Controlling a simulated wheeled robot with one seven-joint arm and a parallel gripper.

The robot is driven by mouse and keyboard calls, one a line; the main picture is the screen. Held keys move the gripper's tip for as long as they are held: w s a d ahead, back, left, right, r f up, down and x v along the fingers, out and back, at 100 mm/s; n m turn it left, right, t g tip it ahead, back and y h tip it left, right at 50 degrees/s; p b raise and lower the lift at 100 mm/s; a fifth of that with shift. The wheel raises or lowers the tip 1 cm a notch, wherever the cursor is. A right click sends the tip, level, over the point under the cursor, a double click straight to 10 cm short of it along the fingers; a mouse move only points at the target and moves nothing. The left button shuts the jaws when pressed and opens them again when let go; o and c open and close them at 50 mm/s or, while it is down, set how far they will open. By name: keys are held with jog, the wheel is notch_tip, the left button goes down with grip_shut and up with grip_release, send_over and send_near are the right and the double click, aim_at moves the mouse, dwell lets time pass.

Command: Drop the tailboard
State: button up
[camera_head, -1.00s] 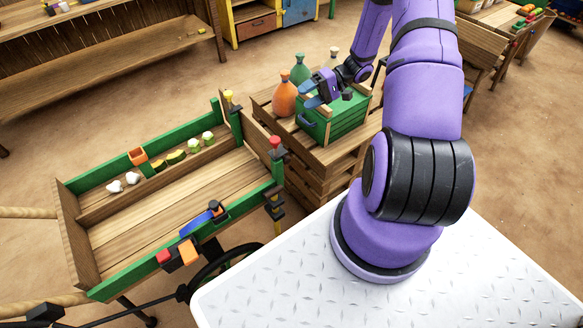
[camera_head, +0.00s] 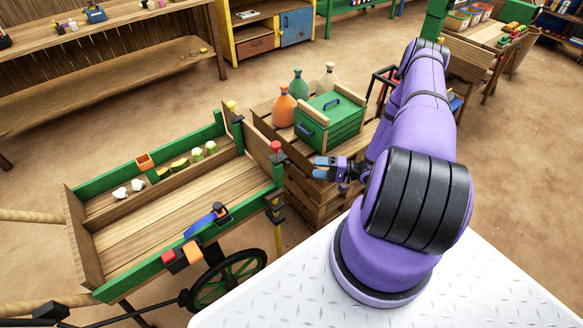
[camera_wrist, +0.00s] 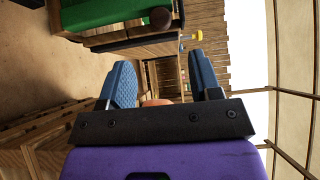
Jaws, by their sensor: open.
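The tailboard (camera_head: 251,139) is the plain wooden board at the right end of the green-edged cart (camera_head: 160,262). It stands upright between two green posts. A yellow-topped pin (camera_head: 231,106) is at its far post and a red-topped pin (camera_head: 275,147) at its near post. My gripper (camera_head: 317,168) is right of the near post, in front of the pallet stack, apart from the tailboard and empty. In the wrist view its blue fingers (camera_wrist: 163,80) are spread, with wooden boards beyond them; I cannot tell which board is the tailboard there.
A green crate (camera_head: 333,126) and several bottles, one orange (camera_head: 284,108), stand on the pallet stack (camera_head: 303,190) close behind my gripper. Small goods lie along the cart's far side; a blue item (camera_head: 203,221) is on its near rail. The cart wheel (camera_head: 230,278) is below.

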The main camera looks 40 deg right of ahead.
aim_at(290, 165)
jog(key=x, duration=1)
grip_shut()
jog(key=shift+d, duration=0.1)
